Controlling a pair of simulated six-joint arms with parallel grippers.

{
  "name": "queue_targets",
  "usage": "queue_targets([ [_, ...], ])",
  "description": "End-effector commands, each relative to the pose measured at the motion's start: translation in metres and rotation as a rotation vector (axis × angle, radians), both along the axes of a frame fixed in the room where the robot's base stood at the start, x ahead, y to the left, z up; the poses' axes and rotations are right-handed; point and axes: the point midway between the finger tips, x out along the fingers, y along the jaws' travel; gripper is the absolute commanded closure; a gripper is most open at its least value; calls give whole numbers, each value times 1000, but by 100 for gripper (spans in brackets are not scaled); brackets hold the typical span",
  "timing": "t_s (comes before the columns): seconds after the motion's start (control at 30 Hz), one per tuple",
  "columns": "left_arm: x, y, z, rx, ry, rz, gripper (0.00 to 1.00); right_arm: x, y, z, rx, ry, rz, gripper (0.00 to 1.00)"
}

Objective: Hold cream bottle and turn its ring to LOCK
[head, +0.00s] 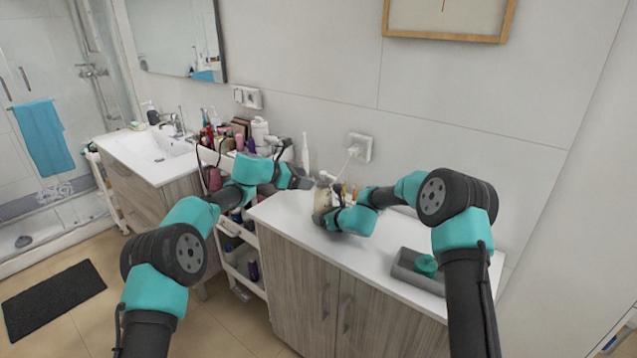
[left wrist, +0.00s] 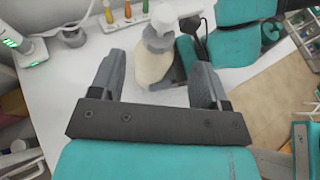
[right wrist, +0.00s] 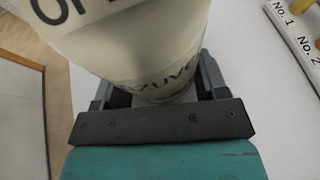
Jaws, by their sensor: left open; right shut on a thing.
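The cream bottle (head: 321,200) stands upright on the white counter, with a white pump top. My right gripper (head: 332,219) is shut around its lower body. My left gripper (head: 304,183) is open beside the upper part of the bottle. In the left wrist view the bottle (left wrist: 152,66) shows beyond and between the spread left fingers (left wrist: 158,75). The lock mark is not readable.
A grey tray with a teal item (head: 426,266) sits at the counter's right. A cart crowded with cosmetics (head: 240,140) is on the left. A wall socket with a plug (head: 359,149) is behind.

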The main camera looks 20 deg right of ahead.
Motion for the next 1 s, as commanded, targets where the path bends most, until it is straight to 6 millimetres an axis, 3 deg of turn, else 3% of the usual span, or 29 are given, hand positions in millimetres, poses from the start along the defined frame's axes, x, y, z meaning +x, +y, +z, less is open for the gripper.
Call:
queue_targets([
  [0.2, 3, -30, -13, 0, -2, -1, 31, 0, 0, 0, 0, 0, 0, 70],
  [0.4, 5, -46, -19, 0, -1, 0, 31, 0, 0, 0, 0, 0, 0, 70],
  [0.87, 6, -53, -22, 0, 0, 1, 31, 0, 0, 0, 0, 0, 0, 70],
  [1.0, 6, -53, -22, 0, 0, 1, 42, 0, 0, 0, 0, 0, 0, 70],
])
